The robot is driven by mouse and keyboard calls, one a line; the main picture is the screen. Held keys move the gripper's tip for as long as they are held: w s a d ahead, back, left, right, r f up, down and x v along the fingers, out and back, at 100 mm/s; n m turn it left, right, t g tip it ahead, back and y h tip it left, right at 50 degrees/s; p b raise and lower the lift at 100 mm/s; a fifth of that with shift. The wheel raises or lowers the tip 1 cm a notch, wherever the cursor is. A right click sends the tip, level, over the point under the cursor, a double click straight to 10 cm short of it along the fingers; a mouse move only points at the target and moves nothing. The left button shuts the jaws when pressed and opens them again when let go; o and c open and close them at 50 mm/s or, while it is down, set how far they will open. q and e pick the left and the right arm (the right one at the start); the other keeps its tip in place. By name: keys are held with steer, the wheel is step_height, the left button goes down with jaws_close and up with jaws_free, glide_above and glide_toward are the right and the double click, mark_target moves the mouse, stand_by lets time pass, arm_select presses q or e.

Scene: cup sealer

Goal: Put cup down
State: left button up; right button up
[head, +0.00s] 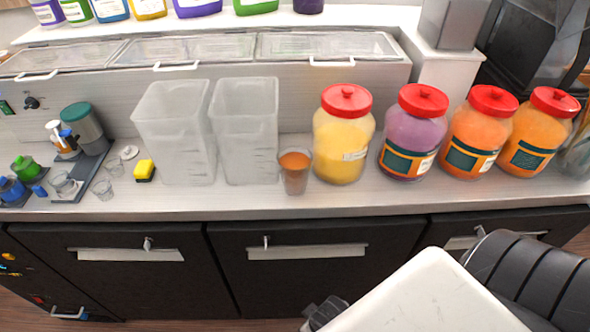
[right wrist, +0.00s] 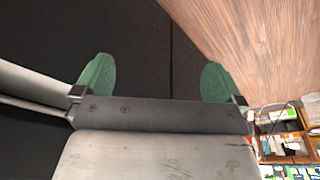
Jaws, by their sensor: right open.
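A clear cup with an orange-brown drink (head: 295,171) stands upright on the counter (head: 240,205), between a clear container and the jar of yellow contents. No gripper touches it. My right gripper (right wrist: 153,80) is open and empty in the right wrist view, with its two green fingers wide apart over a dark surface and wood floor. In the head view my right arm comes in at the lower right, below the counter's front edge, and a dark part of the gripper (head: 324,312) shows at the bottom. My left gripper is not in view.
Two clear containers (head: 175,140) (head: 246,135) stand left of the cup. Several red-lidded jars (head: 342,140) stand to its right. A yellow sponge (head: 144,170) and small glasses (head: 103,188) are at the left. The counter strip in front is clear.

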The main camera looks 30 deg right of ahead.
steer(key=w+d+r+m+t+p, duration=0.15)
steer(key=w+r, duration=0.25)
steer(key=r, duration=0.5)
steer(key=w+d+r+n+t, duration=0.1)
steer(key=w+r+t, duration=0.15)
steer(key=r, duration=0.75)
steer(key=m+t+h, duration=0.2)
steer(key=m+t, duration=0.1)
steer(key=t, duration=0.4)
glide_toward(302, 170)
steer(key=w, duration=0.2)
steer(key=p+x, duration=0.1)
steer(key=x, duration=0.4)
steer(key=shift+a+f, duration=0.1)
steer(key=shift+f, duration=0.1)
steer(key=p+x, duration=0.1)
steer(key=x, duration=0.1)
steer(key=p+x, duration=0.1)
steer(key=x, duration=0.2)
steer(key=shift+d+f, duration=0.25)
steer(key=shift+w+f+p, duration=0.25)
steer(key=shift+p, duration=0.05)
steer(key=shift+s, duration=0.1)
steer(key=shift+c, duration=0.3)
steer(key=shift+c, duration=1.1)
steer(key=shift+r, duration=0.15)
steer(key=c, duration=0.8)
